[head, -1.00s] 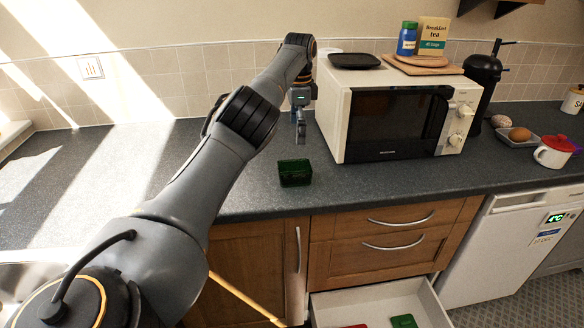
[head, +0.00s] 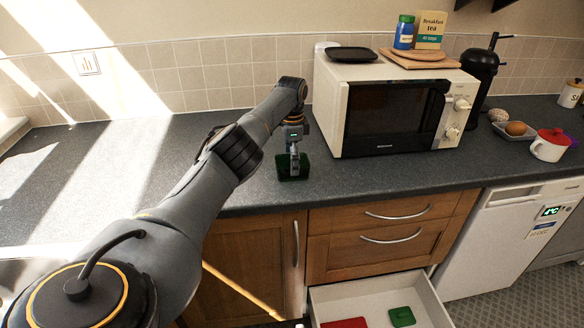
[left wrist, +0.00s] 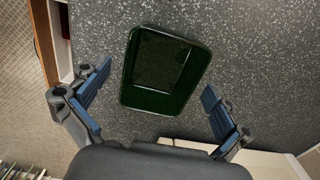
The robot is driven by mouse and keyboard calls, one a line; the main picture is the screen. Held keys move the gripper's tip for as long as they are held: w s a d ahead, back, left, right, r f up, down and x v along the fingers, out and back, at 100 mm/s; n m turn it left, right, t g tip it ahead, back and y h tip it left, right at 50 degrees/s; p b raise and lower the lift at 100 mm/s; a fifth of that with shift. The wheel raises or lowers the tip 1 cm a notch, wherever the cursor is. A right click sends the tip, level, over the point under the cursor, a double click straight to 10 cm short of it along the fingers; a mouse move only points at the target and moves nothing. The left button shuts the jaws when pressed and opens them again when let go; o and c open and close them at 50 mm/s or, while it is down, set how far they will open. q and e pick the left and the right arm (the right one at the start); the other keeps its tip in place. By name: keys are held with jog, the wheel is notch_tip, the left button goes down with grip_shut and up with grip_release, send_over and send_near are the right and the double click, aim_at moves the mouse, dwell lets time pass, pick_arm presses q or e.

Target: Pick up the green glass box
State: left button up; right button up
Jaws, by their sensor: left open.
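The green glass box (head: 284,168) is a small dark green, open-topped rectangular box on the dark grey counter, near its front edge and left of the microwave. My left gripper (head: 293,168) points down at the box and partly hides it in the head view. In the left wrist view the box (left wrist: 165,70) lies ahead of the left gripper (left wrist: 155,97), roughly centred between its two spread blue fingers. The fingers are open and apart from the box. My right gripper is not in view.
A white microwave (head: 394,113) stands close to the right of the gripper. Below, an open white drawer (head: 436,308) holds a red item (head: 345,323) and a green item (head: 402,316). The counter (head: 95,185) to the left is clear.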

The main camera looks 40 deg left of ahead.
pick_arm(q)
jog(key=shift+f, duration=0.55)
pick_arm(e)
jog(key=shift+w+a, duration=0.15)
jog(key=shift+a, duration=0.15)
pick_arm(q)
jog(key=shift+c, duration=0.2)
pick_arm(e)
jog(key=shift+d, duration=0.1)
pick_arm(q)
jog(key=shift+r, duration=0.1)
jog(key=c, duration=1.4)
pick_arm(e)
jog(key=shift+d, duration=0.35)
